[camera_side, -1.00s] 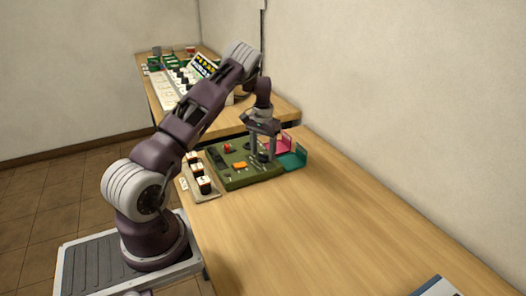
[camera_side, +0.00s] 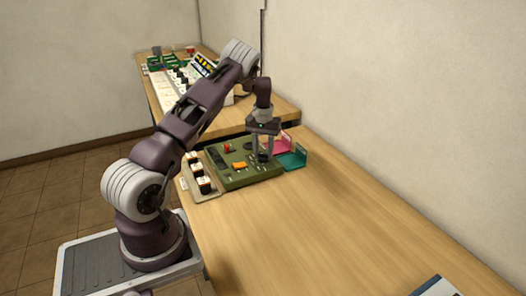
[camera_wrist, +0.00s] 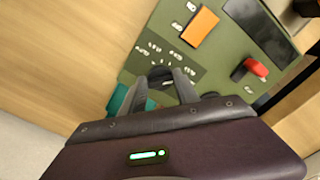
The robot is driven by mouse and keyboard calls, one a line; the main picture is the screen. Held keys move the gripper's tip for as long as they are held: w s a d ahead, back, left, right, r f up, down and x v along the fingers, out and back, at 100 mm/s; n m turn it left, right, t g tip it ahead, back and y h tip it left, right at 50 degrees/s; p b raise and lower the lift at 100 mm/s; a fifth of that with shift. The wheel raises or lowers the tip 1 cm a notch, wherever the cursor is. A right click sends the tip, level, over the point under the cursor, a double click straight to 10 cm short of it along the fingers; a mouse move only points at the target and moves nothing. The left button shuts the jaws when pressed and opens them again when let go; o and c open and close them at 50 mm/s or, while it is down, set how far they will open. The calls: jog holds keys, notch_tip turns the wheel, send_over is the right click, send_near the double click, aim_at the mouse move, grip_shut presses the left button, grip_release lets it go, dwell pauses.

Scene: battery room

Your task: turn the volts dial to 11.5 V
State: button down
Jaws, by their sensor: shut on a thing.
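The green panel (camera_side: 226,179) lies on the table, and its face fills much of the wrist view (camera_wrist: 215,65). A black dial (camera_wrist: 160,74) sits between my fingertips in the wrist view, with pale marks around it that are too small to read. My gripper (camera_wrist: 163,82) is shut on this dial, one finger on each side. In the side view my gripper (camera_side: 264,157) points down onto the right part of the panel and hides the dial there. The dial's setting cannot be read.
The panel also carries an orange block (camera_wrist: 200,26), a red part (camera_wrist: 256,68) and a dark window (camera_wrist: 262,25). A holder with several dark, white-topped pieces (camera_side: 203,185) stands left. Pink (camera_side: 281,144) and teal (camera_side: 294,161) trays stand right.

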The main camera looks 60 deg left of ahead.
jog(key=n, duration=0.3)
jog(key=shift+w+n, duration=0.1)
jog(key=shift+n, duration=0.2)
jog(key=n, duration=0.3)
jog(key=shift+n, duration=0.3)
jog(key=n, duration=0.3)
jog(key=shift+w+n, duration=0.15)
jog(key=shift+n, duration=2.05)
jog(key=c, duration=0.9)
grip_release()
jog(key=shift+r, duration=0.1)
